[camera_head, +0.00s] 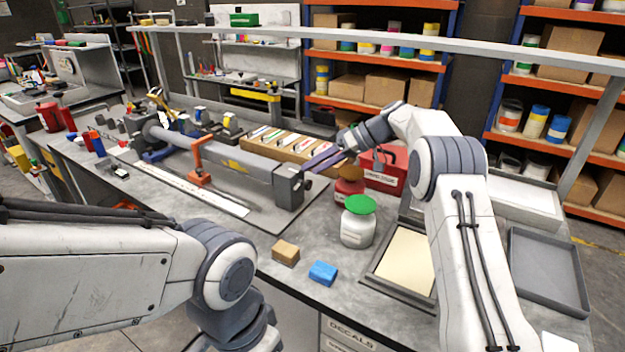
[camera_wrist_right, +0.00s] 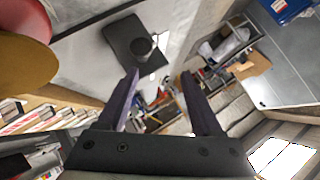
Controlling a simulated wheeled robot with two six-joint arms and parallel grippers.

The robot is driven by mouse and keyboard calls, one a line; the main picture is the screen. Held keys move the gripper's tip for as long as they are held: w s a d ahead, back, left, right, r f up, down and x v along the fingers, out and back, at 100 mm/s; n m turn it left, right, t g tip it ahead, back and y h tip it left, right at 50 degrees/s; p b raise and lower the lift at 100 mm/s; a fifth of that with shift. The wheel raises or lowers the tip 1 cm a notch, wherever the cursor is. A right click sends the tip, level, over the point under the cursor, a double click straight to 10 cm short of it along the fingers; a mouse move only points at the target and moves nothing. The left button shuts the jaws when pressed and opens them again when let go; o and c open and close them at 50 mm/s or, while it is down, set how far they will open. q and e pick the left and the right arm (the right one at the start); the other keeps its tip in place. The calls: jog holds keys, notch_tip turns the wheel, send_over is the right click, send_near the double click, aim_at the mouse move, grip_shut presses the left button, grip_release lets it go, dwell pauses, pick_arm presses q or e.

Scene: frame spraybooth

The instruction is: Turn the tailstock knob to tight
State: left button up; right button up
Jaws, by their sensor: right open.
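The tailstock (camera_head: 289,188) is a dark grey block at the right end of the grey tube fixture. Its dark knob (camera_head: 307,184) is on the right-hand face, small and partly hard to make out. My right gripper (camera_head: 306,169) is open and empty, with purple-grey fingers, just above and beside the tailstock. In the right wrist view the tailstock (camera_wrist_right: 122,32) and its round dark knob (camera_wrist_right: 141,46) lie beyond the fingertips, up and left of the middle of the gap (camera_wrist_right: 159,72). Nothing is between the fingers. My left arm's gripper is out of view.
A red jar (camera_head: 348,190) and a green-lidded white jar (camera_head: 358,228) stand right of the tailstock. A red box (camera_head: 385,170) is behind. Tan (camera_head: 286,252) and blue (camera_head: 323,272) blocks lie in front. A framed tray (camera_head: 404,262) sits at the right.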

jog(key=s+d+r+b, duration=0.1)
jog(key=s+d+r, duration=0.5)
jog(key=d, duration=0.2)
jog(key=shift+d+b, duration=0.3)
jog(key=shift+b, duration=0.05)
